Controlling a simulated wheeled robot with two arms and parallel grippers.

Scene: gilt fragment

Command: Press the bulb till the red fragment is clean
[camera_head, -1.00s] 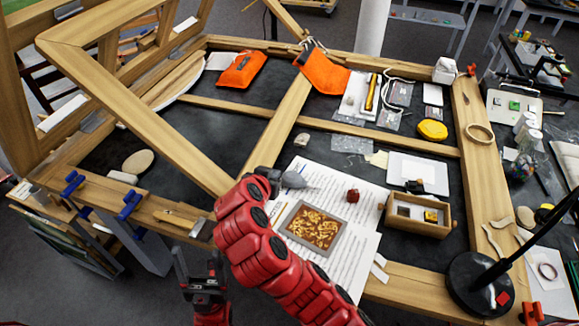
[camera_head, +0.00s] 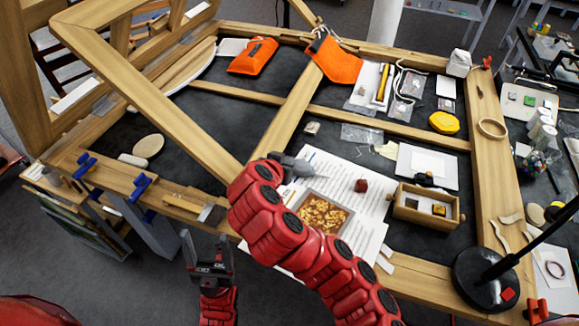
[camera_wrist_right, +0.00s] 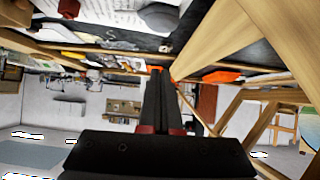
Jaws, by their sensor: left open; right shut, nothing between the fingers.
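A framed, patterned fragment (camera_head: 323,214) in gold and red-orange lies flat on printed paper (camera_head: 345,165). A small dark red block (camera_head: 361,185) lies on the paper above it; I cannot tell surely which is the red fragment. The grey bulb (camera_head: 298,167) is at the paper's upper left, against the end of my right arm. My right gripper is mostly hidden by its wrist there; in the right wrist view its fingers (camera_wrist_right: 158,78) are shut and empty. A grey rounded shape there (camera_wrist_right: 160,17) may be the bulb. My left gripper (camera_head: 207,247) is open and empty, before the bench's front edge.
A wooden box (camera_head: 425,215) stands right of the paper. A lamp base (camera_head: 484,278) is at the front right. A slanted wooden frame (camera_head: 150,95) rises on the left. An orange pouch (camera_head: 253,56) lies behind. Dark bench surface (camera_head: 215,125) is clear at centre left.

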